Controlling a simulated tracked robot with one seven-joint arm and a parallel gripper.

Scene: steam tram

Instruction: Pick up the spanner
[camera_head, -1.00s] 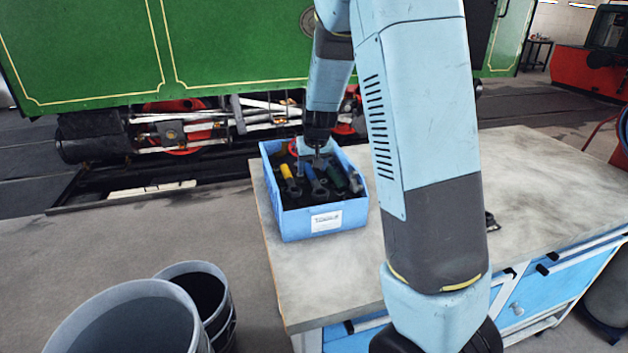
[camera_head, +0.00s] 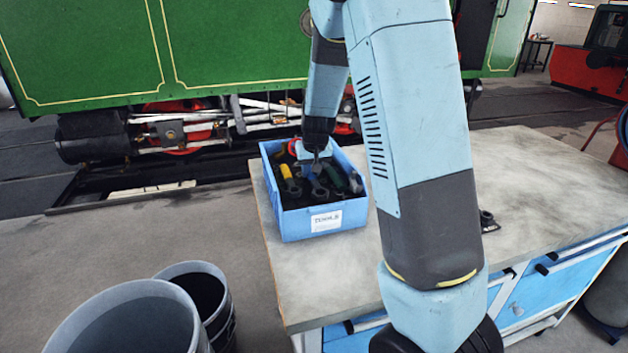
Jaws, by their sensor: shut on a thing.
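A blue box (camera_head: 290,229) labelled as tools stands on the left part of the workbench. My gripper (camera_head: 316,167) points down into the box. It is shut on a tool that looks like this spanner, but the fingertips are small and the grip is partly hidden.
The workbench top (camera_head: 540,180) is mostly clear to the right, with a small dark object (camera_head: 487,221) partly behind my arm. Two dark bins (camera_head: 130,318) stand at the lower left. The green steam tram (camera_head: 230,45) is behind the bench.

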